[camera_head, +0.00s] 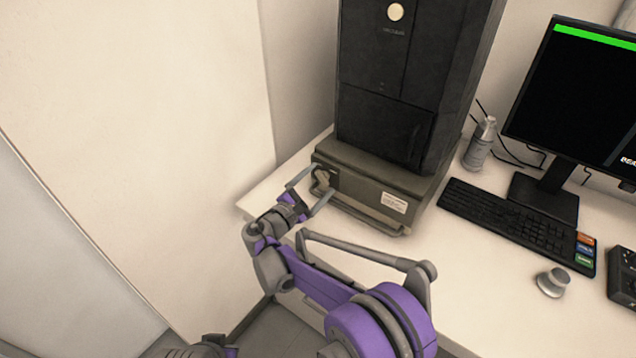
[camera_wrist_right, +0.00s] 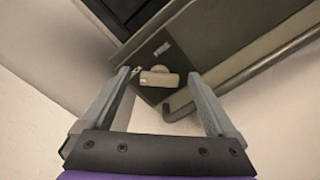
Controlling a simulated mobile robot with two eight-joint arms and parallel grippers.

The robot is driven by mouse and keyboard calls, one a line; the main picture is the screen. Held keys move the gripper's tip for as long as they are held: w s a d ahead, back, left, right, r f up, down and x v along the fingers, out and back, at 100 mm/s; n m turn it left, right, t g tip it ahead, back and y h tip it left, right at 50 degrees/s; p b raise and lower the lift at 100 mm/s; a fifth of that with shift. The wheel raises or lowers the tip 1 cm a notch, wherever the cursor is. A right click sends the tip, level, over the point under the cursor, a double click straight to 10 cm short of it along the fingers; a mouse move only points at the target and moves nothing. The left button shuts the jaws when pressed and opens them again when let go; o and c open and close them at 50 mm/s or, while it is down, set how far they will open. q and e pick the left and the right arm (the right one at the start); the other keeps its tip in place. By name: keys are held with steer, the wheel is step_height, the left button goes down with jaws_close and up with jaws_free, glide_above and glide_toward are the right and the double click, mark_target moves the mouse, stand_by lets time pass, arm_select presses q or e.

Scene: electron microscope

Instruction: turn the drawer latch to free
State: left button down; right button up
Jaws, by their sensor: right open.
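The drawer latch (camera_head: 322,176) is a small pale knob on a dark plate at the left end of the drawer front (camera_head: 375,188), low on the dark microscope cabinet. In the right wrist view the latch (camera_wrist_right: 159,79) shows as a pale bar lying nearly level across the picture, with a rounded piece above it. My right gripper (camera_head: 321,180) is open, with one finger on each side of the latch. In the wrist view the gripper (camera_wrist_right: 159,75) has visible gaps between both fingertips and the bar. I cannot tell how far in front of the latch the tips are.
A bar handle (camera_head: 352,210) runs along the drawer front, close to my right fingers. A dark cabinet (camera_head: 400,90) stands above. A bottle (camera_head: 480,144), keyboard (camera_head: 510,222), monitor (camera_head: 580,90) and knob (camera_head: 553,282) are to the right. A pale panel (camera_head: 140,110) stands at left.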

steer(key=c, duration=1.4)
steer(key=shift+o, duration=0.2)
steer(key=shift+m, duration=0.4)
steer(key=m, duration=0.3)
steer(key=shift+f+m, duration=0.1)
steer(key=shift+m, duration=0.3)
steer(key=m, duration=0.4)
steer(key=shift+d+f+p, duration=0.1)
steer(key=shift+f+p, duration=0.05)
steer(key=shift+p, duration=0.2)
steer(key=m, duration=0.5)
steer(key=shift+f, duration=0.1)
steer(key=m, duration=0.4)
steer(key=shift+f+p, duration=0.15)
steer(key=shift+p, duration=0.2)
steer(key=shift+m, duration=0.3)
